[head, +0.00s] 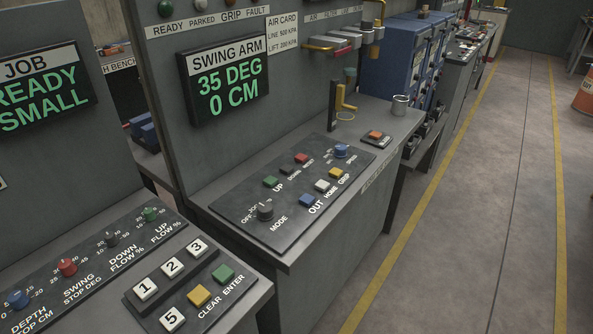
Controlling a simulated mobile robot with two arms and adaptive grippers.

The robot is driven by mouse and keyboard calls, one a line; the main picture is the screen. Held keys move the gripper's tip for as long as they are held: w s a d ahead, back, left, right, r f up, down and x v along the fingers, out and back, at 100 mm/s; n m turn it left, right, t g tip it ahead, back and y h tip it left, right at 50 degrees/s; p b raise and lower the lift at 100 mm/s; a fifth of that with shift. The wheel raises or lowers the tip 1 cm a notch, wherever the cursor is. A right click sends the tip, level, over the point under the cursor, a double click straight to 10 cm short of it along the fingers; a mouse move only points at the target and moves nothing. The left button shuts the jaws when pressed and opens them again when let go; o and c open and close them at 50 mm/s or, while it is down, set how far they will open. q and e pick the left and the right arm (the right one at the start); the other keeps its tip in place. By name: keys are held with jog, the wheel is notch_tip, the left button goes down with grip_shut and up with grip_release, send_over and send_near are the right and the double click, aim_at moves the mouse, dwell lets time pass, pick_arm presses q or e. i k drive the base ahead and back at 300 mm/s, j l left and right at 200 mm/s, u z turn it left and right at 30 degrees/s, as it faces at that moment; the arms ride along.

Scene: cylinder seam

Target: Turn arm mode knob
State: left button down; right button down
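The arm mode knob (265,210) is a dark grey round knob at the near left corner of a dark sloped panel (318,212) on the middle console. It is labelled MODE, with small position marks such as OFF beside it; where it points is too small to tell. Above the panel, a SWING ARM display (223,80) reads 35 DEG and 0 CM in green. Neither of my grippers is in the head view.
Green, red, yellow, white and blue buttons and a blue knob (341,151) share the panel. In front is a console with flow knobs and a number keypad (180,287). A metal cup (400,105) stands behind. Open floor (460,220) lies right.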

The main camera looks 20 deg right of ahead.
aim_at(265, 210)
jog(key=k+l+u, duration=0.1)
jog(key=l+u, duration=0.25)
jog(key=k+l+u, duration=0.1)
jog(key=u, duration=0.3)
jog(key=k+l+u, duration=0.2)
jog(key=l+u, duration=0.15)
